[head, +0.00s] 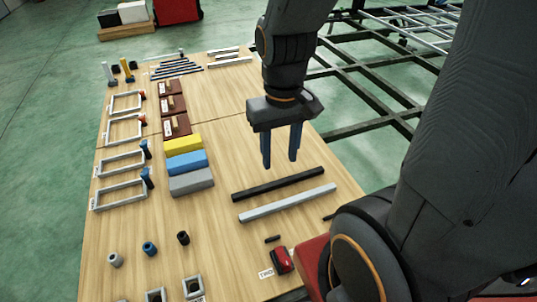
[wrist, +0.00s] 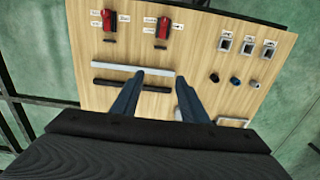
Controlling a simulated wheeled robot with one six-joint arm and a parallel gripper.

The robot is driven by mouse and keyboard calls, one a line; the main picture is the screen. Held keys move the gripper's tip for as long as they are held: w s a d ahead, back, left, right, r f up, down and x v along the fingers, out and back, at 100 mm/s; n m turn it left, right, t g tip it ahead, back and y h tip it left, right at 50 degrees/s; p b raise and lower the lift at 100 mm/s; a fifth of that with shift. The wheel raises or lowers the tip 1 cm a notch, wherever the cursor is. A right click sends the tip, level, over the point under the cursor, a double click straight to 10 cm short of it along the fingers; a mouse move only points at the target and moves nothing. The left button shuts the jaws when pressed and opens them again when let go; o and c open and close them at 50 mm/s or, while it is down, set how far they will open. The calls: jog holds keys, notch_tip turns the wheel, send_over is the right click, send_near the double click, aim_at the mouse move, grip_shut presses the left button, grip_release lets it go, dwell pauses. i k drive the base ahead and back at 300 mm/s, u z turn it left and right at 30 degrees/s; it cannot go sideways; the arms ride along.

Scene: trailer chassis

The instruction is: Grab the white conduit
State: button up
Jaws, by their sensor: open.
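The white conduit (head: 287,203) is a long straight light bar lying on the wooden table. It also shows in the wrist view (wrist: 112,67), where part of it is near or behind the finger on the left. My gripper (head: 280,162) is open and empty, with two blue fingers pointing down. In the head view it hangs above the table, farther back than the conduit. In the wrist view the fingers (wrist: 161,77) appear near the right end of the conduit, and are apart from it in height.
A black bar (head: 278,184) lies parallel beside the conduit. Yellow (head: 184,145), blue (head: 187,163) and grey (head: 191,182) blocks sit to the left. A red tool (head: 281,260) lies in front. Dark chassis rails (head: 365,95) stand beyond the table's right edge.

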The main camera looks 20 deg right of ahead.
aim_at(245, 217)
jog(key=k, duration=1.1)
jog(key=u, duration=0.65)
jog(key=i, duration=0.85)
jog(key=z, duration=0.75)
